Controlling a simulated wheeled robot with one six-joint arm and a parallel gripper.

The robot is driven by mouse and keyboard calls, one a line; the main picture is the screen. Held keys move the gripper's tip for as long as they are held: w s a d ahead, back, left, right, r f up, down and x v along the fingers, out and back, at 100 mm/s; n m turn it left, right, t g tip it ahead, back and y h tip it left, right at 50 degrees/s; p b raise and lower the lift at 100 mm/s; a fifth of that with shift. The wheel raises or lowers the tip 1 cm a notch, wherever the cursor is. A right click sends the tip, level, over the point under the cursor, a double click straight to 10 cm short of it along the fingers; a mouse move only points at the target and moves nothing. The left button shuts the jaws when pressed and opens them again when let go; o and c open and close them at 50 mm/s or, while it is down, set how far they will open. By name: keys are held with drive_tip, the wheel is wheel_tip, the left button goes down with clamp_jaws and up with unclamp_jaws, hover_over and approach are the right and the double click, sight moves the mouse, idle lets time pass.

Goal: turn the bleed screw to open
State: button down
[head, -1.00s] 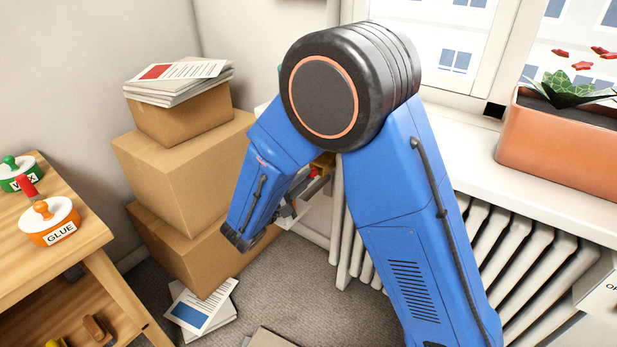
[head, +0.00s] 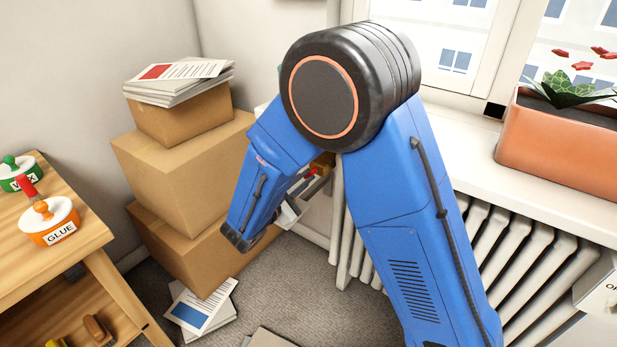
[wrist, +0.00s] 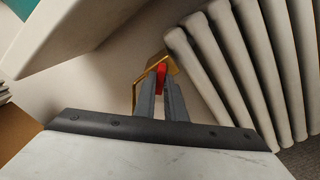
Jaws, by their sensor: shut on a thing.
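In the wrist view a red piece (wrist: 161,74), which looks like the bleed screw's handle, sits between my fingertips beside the radiator's end. A brass-coloured fitting (wrist: 171,65) shows behind it and to its left. My gripper (wrist: 162,88) is shut on the red piece. In the head view the brass fitting (head: 323,162) is partly visible just left of the radiator. My gripper (head: 311,176) is mostly hidden there behind my blue arm. The exact angle of the screw is hard to read.
The white radiator (head: 510,255) stands close to the right of the gripper, under the windowsill (head: 470,165) with a planter (head: 560,140). Stacked cardboard boxes (head: 180,165) stand to the left. A wooden table (head: 85,235) is at far left.

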drive_tip(key=n, duration=0.4)
drive_tip(key=shift+n, duration=0.3)
drive_tip(key=n, duration=0.4)
drive_tip(key=c, duration=1.7)
unclamp_jaws()
drive_tip(key=shift+s+a, duration=0.1)
drive_tip(key=shift+v, duration=3.4)
